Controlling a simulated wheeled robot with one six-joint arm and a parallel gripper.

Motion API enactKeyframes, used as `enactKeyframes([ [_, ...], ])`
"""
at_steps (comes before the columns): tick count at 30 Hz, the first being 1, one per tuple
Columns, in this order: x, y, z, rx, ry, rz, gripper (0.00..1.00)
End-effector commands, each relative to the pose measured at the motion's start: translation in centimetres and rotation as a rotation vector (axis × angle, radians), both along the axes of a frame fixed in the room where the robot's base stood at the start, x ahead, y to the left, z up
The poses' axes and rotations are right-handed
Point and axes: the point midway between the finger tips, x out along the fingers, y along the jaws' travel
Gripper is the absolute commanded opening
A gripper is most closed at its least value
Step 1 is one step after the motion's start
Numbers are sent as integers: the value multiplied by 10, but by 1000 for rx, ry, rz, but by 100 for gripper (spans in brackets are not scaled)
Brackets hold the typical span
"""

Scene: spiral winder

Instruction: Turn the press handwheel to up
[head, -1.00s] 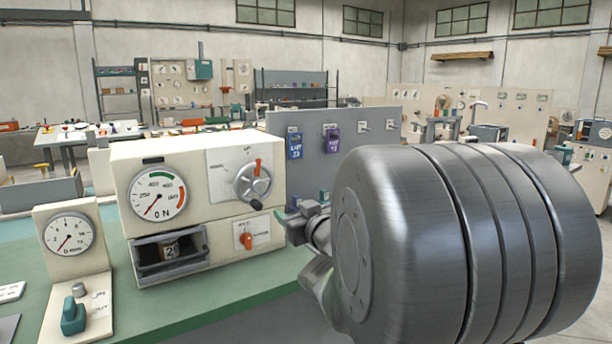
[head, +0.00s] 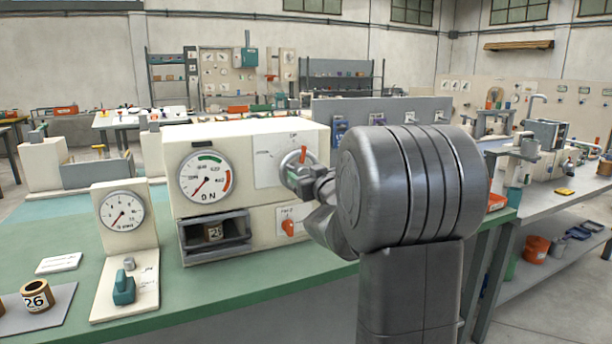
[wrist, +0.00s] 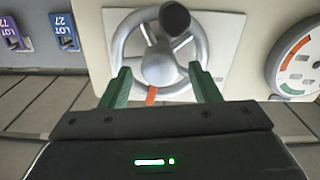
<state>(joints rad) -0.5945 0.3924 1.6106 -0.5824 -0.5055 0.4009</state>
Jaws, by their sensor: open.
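The press handwheel (head: 291,159) is a grey spoked wheel on the front of the cream press box (head: 245,140). A red mark (head: 303,153) shows at its upper rim, near the printed label at the top of its plate. My gripper (head: 312,182) is in front of the wheel's lower right and hides part of it. In the wrist view the handwheel (wrist: 128,45) has a dark knob (wrist: 174,18) at the top and the red mark (wrist: 152,95) at the bottom. My open gripper (wrist: 161,75) has its green fingers either side of the hub; contact cannot be told.
A round dial gauge (head: 204,176) is left of the wheel. An orange knob (head: 288,227) and an open bay (head: 214,235) holding a numbered ring are below. A smaller gauge (head: 122,211) stands on the green bench (head: 250,285). A grey panel (head: 350,110) stands behind the press.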

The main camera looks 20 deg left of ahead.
Motion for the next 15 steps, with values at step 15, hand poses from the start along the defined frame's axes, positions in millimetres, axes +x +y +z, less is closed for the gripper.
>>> enactKeyframes([
  [15, 3, 3, 0, -1, 1, 0, 25],
])
